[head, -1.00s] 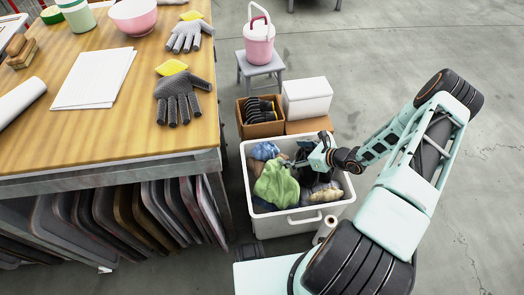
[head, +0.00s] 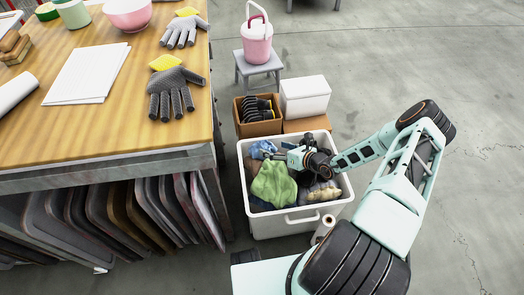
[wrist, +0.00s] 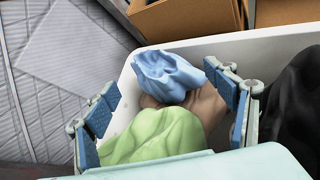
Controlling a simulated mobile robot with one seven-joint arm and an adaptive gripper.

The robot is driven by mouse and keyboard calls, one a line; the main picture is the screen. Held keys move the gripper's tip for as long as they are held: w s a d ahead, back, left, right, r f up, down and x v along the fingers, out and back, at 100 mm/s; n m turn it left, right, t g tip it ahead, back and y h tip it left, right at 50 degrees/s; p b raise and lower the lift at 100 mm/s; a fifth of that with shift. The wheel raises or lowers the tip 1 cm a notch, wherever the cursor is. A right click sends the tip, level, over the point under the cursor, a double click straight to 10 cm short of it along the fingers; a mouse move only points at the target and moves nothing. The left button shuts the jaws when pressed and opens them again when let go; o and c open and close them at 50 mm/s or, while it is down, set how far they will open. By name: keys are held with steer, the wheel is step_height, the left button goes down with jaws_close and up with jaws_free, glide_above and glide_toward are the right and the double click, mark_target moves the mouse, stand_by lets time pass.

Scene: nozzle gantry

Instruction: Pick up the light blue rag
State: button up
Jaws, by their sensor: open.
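The light blue rag (head: 262,149) lies crumpled at the back left of the white bin (head: 268,228), on top of other rags. In the wrist view the light blue rag (wrist: 167,77) is between and slightly beyond the open fingers of my gripper (wrist: 168,100). It rests on a brown rag (wrist: 205,108). A light green rag (wrist: 155,130) lies nearer, also between the fingers. In the head view my gripper (head: 282,152) is low over the bin, just right of the light blue rag. Nothing is held.
The bin's back wall (wrist: 215,45) is close behind the light blue rag. The green rag (head: 273,185) and dark rags fill the bin. Cardboard boxes (head: 258,127) and a white box (head: 304,97) stand behind it. A workbench (head: 110,165) is at the left.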

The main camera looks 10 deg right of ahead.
mark_target(265, 146)
steer(key=b+x, duration=0.1)
steer(key=x, duration=0.2)
steer(key=shift+d+f, duration=0.1)
steer(key=shift+f, duration=0.05)
steer(key=shift+w, duration=0.3)
steer(key=shift+s, duration=0.1)
steer(key=c, duration=1.4)
